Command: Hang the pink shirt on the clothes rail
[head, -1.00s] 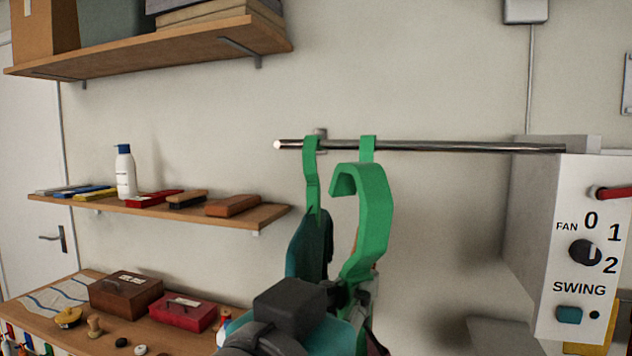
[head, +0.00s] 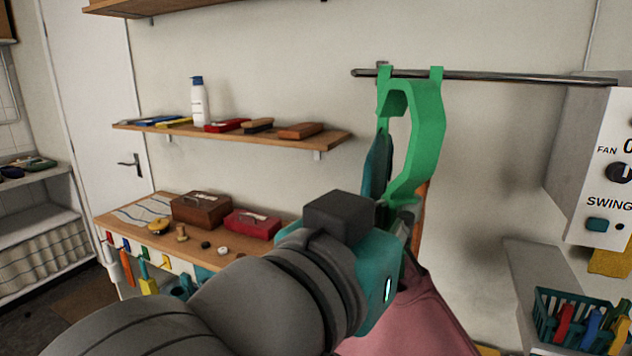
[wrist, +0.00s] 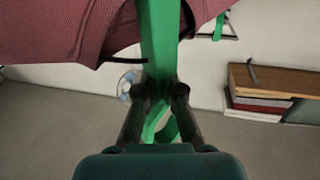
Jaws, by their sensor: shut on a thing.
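My gripper (head: 405,222) is shut on a green hanger (head: 428,135), which carries the pink shirt (head: 415,318). The hanger's large hook stands upright in front of the clothes rail (head: 530,77), its top just below the rail's line in the head view. Whether it touches the rail cannot be told. In the wrist view the gripper (wrist: 158,95) clasps the green hanger (wrist: 160,40), with the pink shirt (wrist: 70,30) spread beyond. Two other green hangers hang on the rail, with a teal garment (head: 377,165) and an orange one (head: 421,200), partly hidden by the held hanger.
A white box with FAN and SWING controls (head: 600,170) stands at the rail's right end. Below are a workbench with boxes (head: 200,210) and a teal basket (head: 580,325). The rail's right stretch is bare.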

